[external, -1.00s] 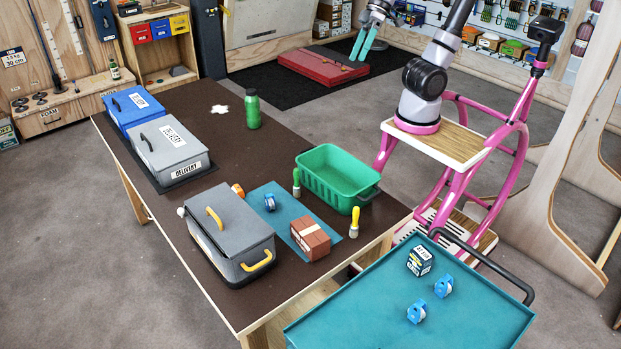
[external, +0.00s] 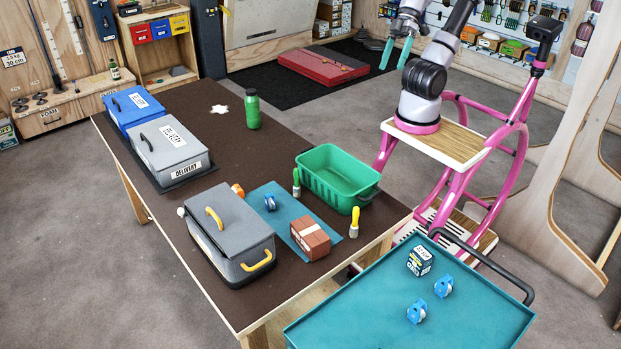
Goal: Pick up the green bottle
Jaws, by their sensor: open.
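The green bottle (external: 252,110) stands upright on the brown table (external: 205,100), near its far right edge, with a dark cap. My gripper (external: 396,54) has teal fingers and is open and empty. It is up in the air at the top of the picture, to the right of the bottle and well apart from it.
Blue (external: 133,107) and grey (external: 170,150) boxes stand left of the bottle. A green crate (external: 338,178), a grey toolbox (external: 228,235), brushes and a brick-like block (external: 310,238) occupy the near half. A white patch (external: 219,109) lies beside the bottle. The table around the bottle is otherwise clear.

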